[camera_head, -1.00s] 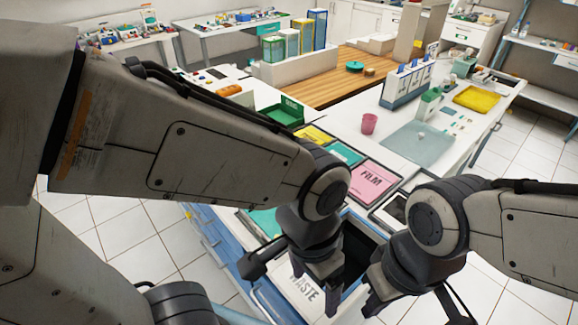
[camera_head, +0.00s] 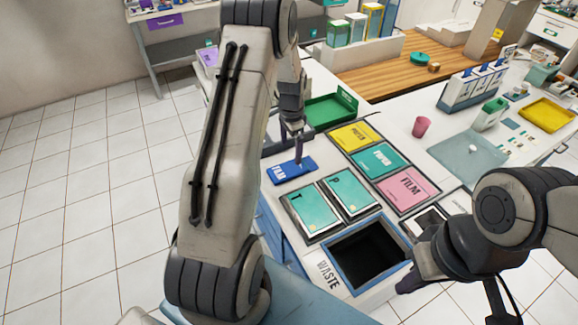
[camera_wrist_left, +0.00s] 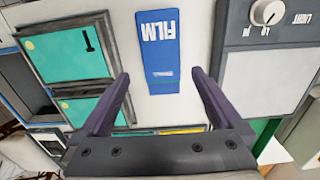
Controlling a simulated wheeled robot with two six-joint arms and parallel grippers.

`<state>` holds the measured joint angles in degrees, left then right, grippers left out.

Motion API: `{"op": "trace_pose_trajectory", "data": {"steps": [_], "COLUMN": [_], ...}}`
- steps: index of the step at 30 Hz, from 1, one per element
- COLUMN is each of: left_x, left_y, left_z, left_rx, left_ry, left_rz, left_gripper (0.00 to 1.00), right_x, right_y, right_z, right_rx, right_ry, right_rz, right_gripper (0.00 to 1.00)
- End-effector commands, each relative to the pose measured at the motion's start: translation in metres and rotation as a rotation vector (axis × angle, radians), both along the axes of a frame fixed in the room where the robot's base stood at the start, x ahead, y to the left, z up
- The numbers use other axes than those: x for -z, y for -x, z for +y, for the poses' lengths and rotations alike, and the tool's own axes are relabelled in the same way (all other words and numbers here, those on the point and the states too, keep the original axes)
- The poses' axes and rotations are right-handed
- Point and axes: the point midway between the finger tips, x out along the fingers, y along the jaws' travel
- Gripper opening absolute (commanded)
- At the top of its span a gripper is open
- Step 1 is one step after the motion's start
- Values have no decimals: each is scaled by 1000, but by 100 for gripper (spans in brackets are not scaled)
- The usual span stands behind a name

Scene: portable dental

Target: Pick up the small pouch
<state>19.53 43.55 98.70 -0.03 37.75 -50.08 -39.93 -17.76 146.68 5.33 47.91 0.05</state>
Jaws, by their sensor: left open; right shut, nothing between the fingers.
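The small pouch is a flat blue packet (camera_head: 292,169) marked FILM, lying on the white counter near its left edge. It also shows in the left wrist view (camera_wrist_left: 160,48), top centre, between and beyond the finger tips. My left gripper (camera_head: 299,152) is above the pouch, pointing down. In the left wrist view its two purple fingers (camera_wrist_left: 160,76) are spread apart with nothing between them, and they look clear of the pouch. My right gripper (camera_head: 408,284) is low at the right, beside the waste opening, shut and empty; part of it is hidden by its own wrist.
Two framed teal cards (camera_head: 313,211) and a dark waste bin opening (camera_head: 368,256) lie in front of the pouch. A green tray (camera_head: 330,110) stands behind it. A grey panel with a knob (camera_wrist_left: 268,12) is close beside it. Yellow, teal and pink (camera_head: 408,187) panels lie to the right.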

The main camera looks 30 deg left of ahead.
Motion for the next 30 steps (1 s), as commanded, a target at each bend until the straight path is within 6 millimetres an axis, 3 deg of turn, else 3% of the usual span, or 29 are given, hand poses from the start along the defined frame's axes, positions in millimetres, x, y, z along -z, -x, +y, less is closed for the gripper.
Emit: {"op": "trace_pose_trajectory", "data": {"steps": [3, 11, 20, 29, 30], "left_x": [17, 36, 76, 82, 82], "left_y": [1, 0, -2, -2, -2], "left_z": [0, 0, 1, 1, 1], "left_rx": [-1, -2, -2, -2, -2], "left_ry": [2, 1, 1, 0, 0], "left_rz": [3, 2, 2, 0, 0], "left_gripper": [100, 100, 100, 100, 89], "right_x": [-6, -14, -32, -32, -32], "right_y": [0, 0, 0, 0, 0], "right_z": [0, 0, 0, 0, 0], "right_rx": [0, 1, 2, 2, 2], "right_ry": [0, 0, 0, 0, 0], "right_rz": [0, 0, 0, 0, 0], "right_gripper": [0, 0, 0, 0, 0]}}
